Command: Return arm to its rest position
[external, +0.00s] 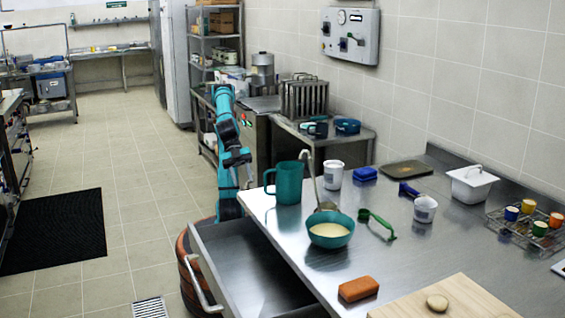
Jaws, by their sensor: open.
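My teal arm stands folded upright at the left end of the steel counter (440,247). My gripper (240,160) is small in the external view, beside the arm's lower links and left of the teal jug (287,186). Nothing shows in it, and it is apart from the things on the counter. The fine outline of its fingers is hard to make out.
A drawer (207,268) stands pulled out below the counter. A teal bowl (330,242) with pale contents, a ladle (314,182), white cups, a green-handled tool (378,223), an orange block (358,289) and a cutting board (470,297) are on top.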

